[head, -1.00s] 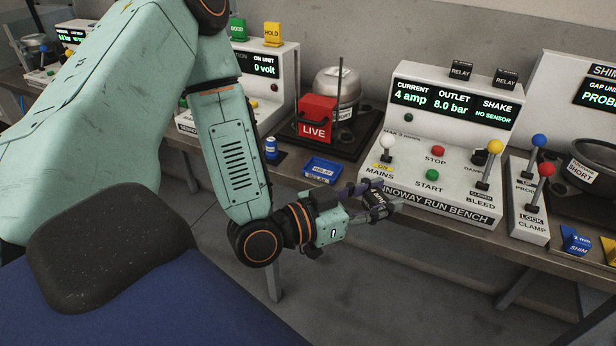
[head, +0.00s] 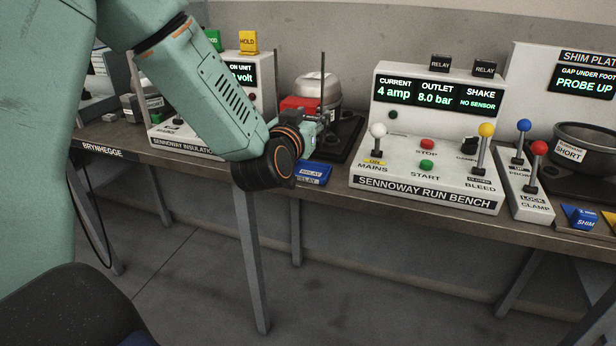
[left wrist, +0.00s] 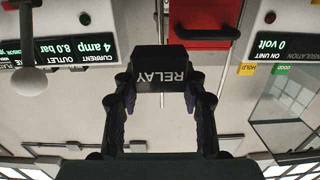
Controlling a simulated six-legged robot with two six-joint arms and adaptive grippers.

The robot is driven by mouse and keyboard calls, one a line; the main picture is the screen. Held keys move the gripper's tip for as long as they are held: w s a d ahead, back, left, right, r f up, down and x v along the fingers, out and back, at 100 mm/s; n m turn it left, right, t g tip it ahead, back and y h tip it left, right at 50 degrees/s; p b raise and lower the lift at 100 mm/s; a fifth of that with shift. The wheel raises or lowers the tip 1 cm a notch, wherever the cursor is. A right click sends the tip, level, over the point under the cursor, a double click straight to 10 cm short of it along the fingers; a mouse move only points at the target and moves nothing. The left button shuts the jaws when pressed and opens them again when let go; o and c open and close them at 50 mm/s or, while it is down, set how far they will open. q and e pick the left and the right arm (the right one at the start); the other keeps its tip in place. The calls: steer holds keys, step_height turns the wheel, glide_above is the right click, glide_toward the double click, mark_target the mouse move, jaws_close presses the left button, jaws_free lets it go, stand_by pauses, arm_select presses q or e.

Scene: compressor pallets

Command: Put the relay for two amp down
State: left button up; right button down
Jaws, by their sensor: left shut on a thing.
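My left gripper (left wrist: 162,90) is shut on a black relay (left wrist: 163,68) with white RELAY lettering, inverted in the left wrist view. The tray is on the bench, left of the run bench (head: 425,185), whose display reads 4 amp and 8.0 bar. Two more black relays stand on top of the run bench, one on the left (head: 440,63) and one on the right (head: 485,68). My right gripper is not in view.
A red box (head: 299,103) and a silver compressor (head: 317,87) stand behind my wrist. Levers with white (head: 378,130), yellow (head: 486,130), blue (head: 524,126) and red (head: 539,148) knobs stick up to the right. A thin upright rod (head: 322,75) stands close by.

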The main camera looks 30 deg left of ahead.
arm_select(q)
steer(key=b, duration=0.2)
glide_above(311, 173)
step_height(311, 173, down, 5)
steer(key=shift+d+r, duration=0.1)
steer(key=shift+d, duration=0.05)
steer(key=shift+w+d+f, duration=0.15)
steer(key=shift+f, duration=0.45)
steer(key=f, duration=0.1)
steer(key=f+b, duration=0.1)
steer(key=f, duration=0.1)
steer(key=shift+s+a+b, duration=0.35)
steer(key=shift+b, duration=0.05)
steer(key=shift+w+d+f, duration=0.15)
steer(key=shift+f, duration=0.15)
steer(key=shift+w, duration=0.15)
steer(key=shift+s, duration=0.25)
steer(key=o, duration=0.7)
steer(key=shift+f, duration=0.1)
steer(key=shift+o, duration=1.4)
steer(key=shift+w+f, duration=0.1)
steer(key=shift+w, duration=0.1)
steer(key=shift+o, duration=0.8)
steer(key=shift+s, duration=0.2)
steer(key=shift+w+r, duration=0.1)
steer(key=shift+r, duration=0.1)
